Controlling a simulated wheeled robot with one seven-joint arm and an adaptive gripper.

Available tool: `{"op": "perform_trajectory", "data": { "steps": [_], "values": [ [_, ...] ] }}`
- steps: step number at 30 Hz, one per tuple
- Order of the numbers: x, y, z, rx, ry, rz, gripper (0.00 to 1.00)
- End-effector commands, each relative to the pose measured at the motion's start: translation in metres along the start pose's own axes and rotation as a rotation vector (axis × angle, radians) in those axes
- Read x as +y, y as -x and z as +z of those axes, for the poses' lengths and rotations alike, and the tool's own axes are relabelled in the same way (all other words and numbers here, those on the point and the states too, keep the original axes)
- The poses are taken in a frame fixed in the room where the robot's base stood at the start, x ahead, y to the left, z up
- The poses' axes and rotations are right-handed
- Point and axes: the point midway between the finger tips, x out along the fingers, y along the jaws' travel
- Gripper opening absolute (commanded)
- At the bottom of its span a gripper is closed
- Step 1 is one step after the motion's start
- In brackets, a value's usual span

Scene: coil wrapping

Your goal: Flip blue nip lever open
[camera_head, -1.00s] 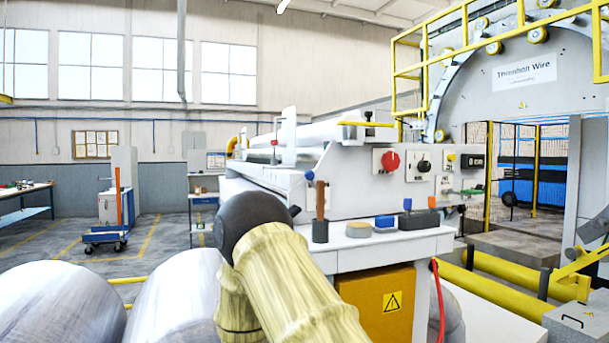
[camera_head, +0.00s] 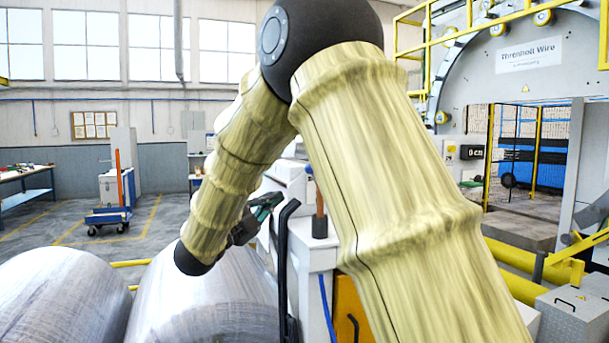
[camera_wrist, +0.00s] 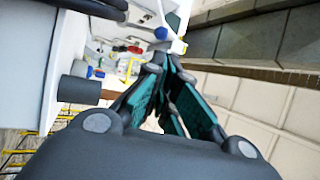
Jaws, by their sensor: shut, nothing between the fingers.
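A small blue knob (camera_wrist: 161,33) at a thin white bar shows just beyond my fingertips in the wrist view; it looks like the blue nip lever, but I cannot tell whether my fingers touch it. A small blue part (camera_head: 309,170) also shows beside my arm in the head view; I cannot tell whether it is the same piece. My gripper (camera_wrist: 163,64) has teal fingers drawn together with nothing between them.
A brown handle (camera_head: 320,202) stands in a dark cup on the machine's ledge. Large metal coils (camera_head: 62,298) lie at the lower left. My arm hides most of the control panel and ledge. The floor at the far left is open around a blue cart (camera_head: 108,216).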

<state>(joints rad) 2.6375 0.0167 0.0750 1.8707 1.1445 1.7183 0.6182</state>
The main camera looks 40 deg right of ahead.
Motion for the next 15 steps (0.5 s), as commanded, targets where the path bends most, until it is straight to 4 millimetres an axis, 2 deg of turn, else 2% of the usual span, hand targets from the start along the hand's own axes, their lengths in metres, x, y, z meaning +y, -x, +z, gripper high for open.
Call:
{"op": "perform_trajectory", "data": {
  "steps": [9, 15],
  "values": [
    [0.000, -0.002, 0.001, -0.002, 0.002, 0.000, 0.00],
    [-0.002, -0.022, 0.000, -0.002, 0.002, 0.001, 0.00]
  ]
}}
